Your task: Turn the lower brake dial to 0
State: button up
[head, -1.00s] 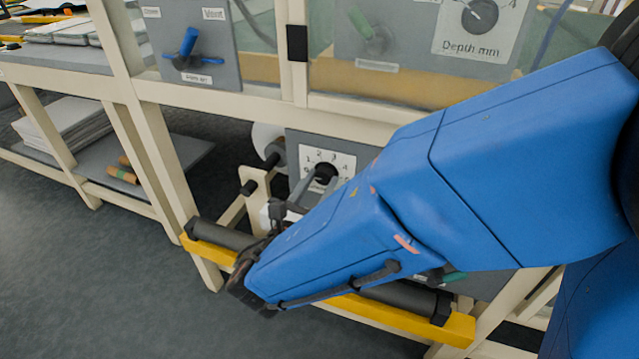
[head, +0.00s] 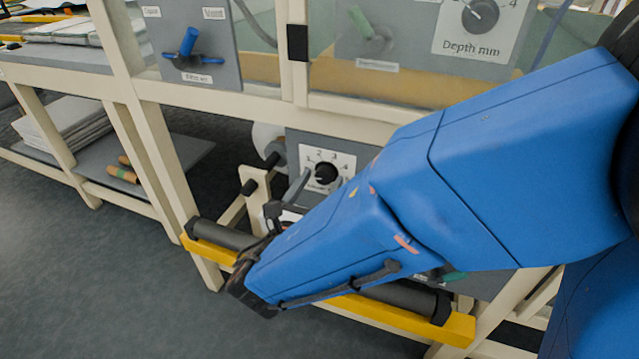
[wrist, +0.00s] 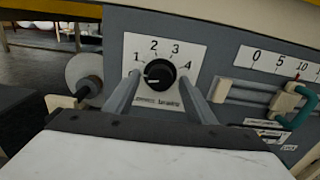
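The lower brake dial (head: 326,173) is a round black knob on a white plate numbered 1 to 4. It also shows in the wrist view (wrist: 158,74), where its pale pointer mark faces left and slightly down, near or below the 1. My gripper (wrist: 162,79) is open, with one grey finger on each side of the knob and clear gaps between. In the head view my gripper (head: 297,190) is just below and left of the dial, partly hidden by my blue arm.
Right of the dial is a 0–5–10 scale (wrist: 278,62) with a green handle (wrist: 290,103). A white roll end (wrist: 84,73) is at left. A yellow bar with a dark roller (head: 222,236) crosses the front. The depth dial (head: 480,15) is above.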

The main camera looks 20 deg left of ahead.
jog(key=s+a, duration=0.1)
jog(key=s, duration=1.6)
jog(key=shift+s+a, duration=0.15)
jog(key=shift+s, duration=0.05)
